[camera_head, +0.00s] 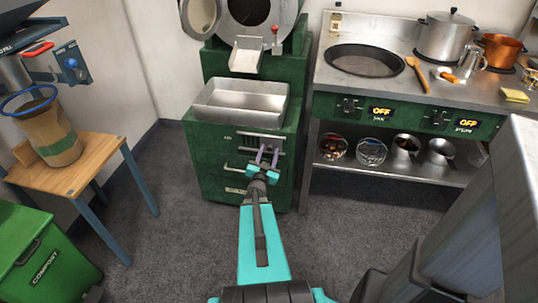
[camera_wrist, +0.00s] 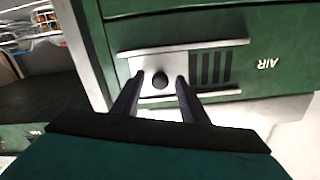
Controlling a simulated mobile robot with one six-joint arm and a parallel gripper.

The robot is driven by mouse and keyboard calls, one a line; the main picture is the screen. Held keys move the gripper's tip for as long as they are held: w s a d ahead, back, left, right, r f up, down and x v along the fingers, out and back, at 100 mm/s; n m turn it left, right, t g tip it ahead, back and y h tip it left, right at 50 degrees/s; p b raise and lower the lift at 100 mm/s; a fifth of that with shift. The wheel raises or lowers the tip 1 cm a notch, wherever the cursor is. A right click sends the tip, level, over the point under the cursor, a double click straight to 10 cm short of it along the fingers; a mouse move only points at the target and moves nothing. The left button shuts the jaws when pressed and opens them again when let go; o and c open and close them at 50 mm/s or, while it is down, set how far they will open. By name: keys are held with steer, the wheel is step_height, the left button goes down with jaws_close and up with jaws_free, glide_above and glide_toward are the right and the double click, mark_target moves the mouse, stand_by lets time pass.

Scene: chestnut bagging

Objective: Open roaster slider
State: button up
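The green roaster (camera_head: 225,160) stands at centre in the head view. Its air slider (camera_head: 262,143) is a metal plate between two rails on the front. In the wrist view the slider plate (camera_wrist: 146,64) carries a dark round knob (camera_wrist: 159,81), with dark vent slots (camera_wrist: 212,68) beside it on the side of the AIR label (camera_wrist: 268,63). My gripper (camera_head: 267,153) is at the roaster front. In the wrist view my gripper (camera_wrist: 160,76) has its two fingers apart, one on each side of the knob, with visible gaps. Whether the fingertips reach the knob's depth is unclear.
A metal tray (camera_head: 240,102) sits on the roaster above the slider, below the chute (camera_head: 246,56). A handle (camera_head: 238,172) is below the slider. A steel stove counter (camera_head: 400,88) stands to the right, a wooden table (camera_head: 85,165) and green compost bin (camera_head: 45,260) to the left.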

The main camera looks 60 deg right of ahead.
steer(key=p+v, duration=0.8)
steer(key=v, duration=0.5)
steer(key=shift+s, duration=0.3)
stand_by(0.4)
steer(key=shift+w+a, duration=0.1)
steer(key=shift+a, duration=0.15)
stand_by(0.3)
